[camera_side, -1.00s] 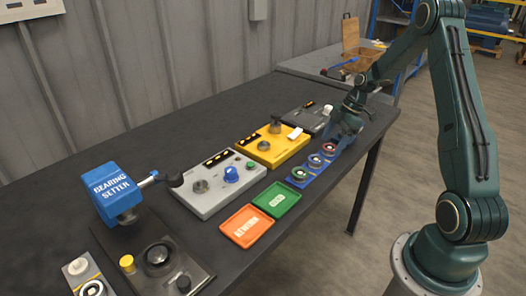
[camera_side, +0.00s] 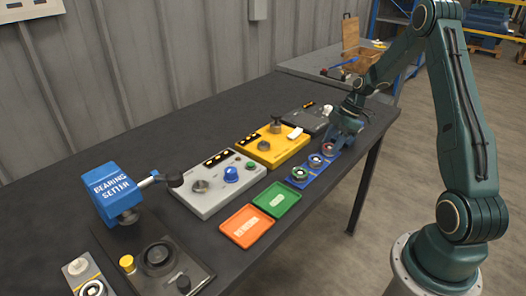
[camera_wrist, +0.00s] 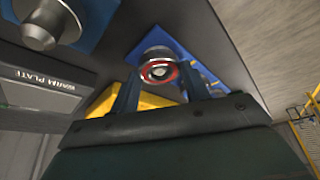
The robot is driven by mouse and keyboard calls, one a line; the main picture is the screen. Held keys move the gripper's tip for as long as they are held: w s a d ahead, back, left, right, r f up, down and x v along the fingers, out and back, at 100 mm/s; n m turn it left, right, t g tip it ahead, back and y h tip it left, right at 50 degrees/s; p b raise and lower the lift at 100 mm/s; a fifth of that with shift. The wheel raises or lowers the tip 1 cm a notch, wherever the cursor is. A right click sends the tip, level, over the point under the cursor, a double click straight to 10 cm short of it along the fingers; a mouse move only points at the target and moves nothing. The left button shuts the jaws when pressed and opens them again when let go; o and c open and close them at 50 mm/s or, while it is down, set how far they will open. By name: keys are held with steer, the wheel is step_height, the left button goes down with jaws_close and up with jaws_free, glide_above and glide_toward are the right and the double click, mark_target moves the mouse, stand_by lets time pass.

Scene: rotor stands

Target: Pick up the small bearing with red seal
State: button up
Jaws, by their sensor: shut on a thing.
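The small bearing with a red seal (camera_wrist: 159,71) sits between the two fingers of my gripper (camera_wrist: 160,80) in the wrist view, with a metal rim around the red ring. My gripper is shut on it. In the side view my gripper (camera_side: 337,142) is low at the far end of the blue bearing rack (camera_side: 318,177), which also shows in the wrist view (camera_wrist: 207,74). Other bearings, one of them green-ringed (camera_side: 299,173), sit in the nearer places of the rack. I cannot tell whether the held bearing still touches the rack.
A yellow unit (camera_side: 271,146) and a grey unit with a blue knob (camera_side: 218,183) stand left of the rack. A green tray (camera_side: 278,199) and an orange tray (camera_side: 247,227) lie nearer. A blue bearing setter (camera_side: 112,192) stands at the left.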

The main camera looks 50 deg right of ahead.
mark_target(331, 147)
steer(key=shift+r, duration=0.1)
step_height(331, 147, up, 20)
stand_by(0.9)
steer(key=shift+w+a, duration=0.1)
stand_by(0.5)
steer(key=w+a+f+n, duration=0.2)
steer(key=w+a, duration=0.3)
steer(key=a, duration=0.8)
steer(key=w+a+f+n+g, duration=0.1)
steer(key=w+a, duration=0.4)
steer(key=a, duration=0.8)
steer(key=w+a+f+n+g+y, duration=0.1)
steer(key=w+a+f+n, duration=0.2)
steer(key=a, duration=1)
steer(key=w+f, duration=0.1)
steer(key=w, duration=0.2)
steer(key=shift+a+f, duration=0.25)
steer(key=shift+a, duration=0.15)
steer(key=shift+w+f, duration=0.1)
steer(key=shift+f, duration=0.15)
